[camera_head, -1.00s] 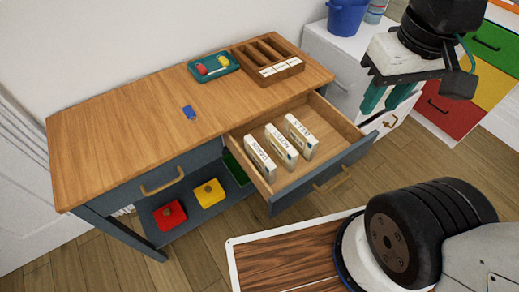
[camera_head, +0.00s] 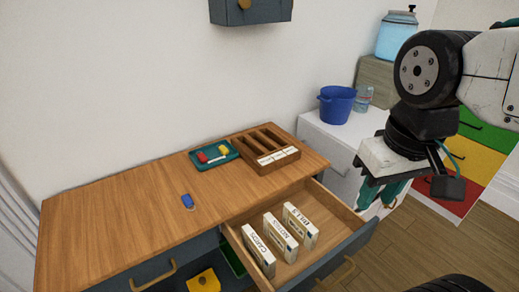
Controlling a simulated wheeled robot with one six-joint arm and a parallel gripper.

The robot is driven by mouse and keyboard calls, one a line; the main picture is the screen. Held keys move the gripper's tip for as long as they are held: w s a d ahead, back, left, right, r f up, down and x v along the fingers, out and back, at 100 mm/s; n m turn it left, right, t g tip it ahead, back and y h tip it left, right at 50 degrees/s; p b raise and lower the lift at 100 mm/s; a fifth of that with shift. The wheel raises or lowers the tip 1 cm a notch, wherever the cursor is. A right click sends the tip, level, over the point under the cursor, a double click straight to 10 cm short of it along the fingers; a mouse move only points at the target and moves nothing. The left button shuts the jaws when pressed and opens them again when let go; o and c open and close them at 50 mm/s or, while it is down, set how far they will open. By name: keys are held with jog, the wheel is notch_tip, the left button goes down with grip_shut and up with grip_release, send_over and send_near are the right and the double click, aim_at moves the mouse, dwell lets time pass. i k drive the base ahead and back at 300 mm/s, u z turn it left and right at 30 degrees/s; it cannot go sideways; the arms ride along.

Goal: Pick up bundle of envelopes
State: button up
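Three upright white bundles with printed labels stand in a row in the open drawer (camera_head: 331,263). The left one (camera_head: 258,251) seems to read "CARDS", the middle one (camera_head: 280,237) "NOTES" and the right one (camera_head: 300,225) "BILLS". I cannot tell for sure which is the bundle of envelopes. My gripper (camera_head: 380,200) hangs right of the drawer and above it, its teal fingers apart and empty. Its fingertips are partly hard to make out.
The wooden desk top (camera_head: 110,235) holds a small blue object (camera_head: 187,201), a teal tray (camera_head: 229,157) and a brown divided organizer (camera_head: 283,165). A blue bucket (camera_head: 337,105) stands on a white cabinet (camera_head: 318,133). A wall cabinet (camera_head: 251,12) hangs above.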

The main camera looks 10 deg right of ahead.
aim_at(264, 257)
jog(key=z, duration=0.6)
jog(key=k, duration=0.85)
jog(key=u, duration=0.15)
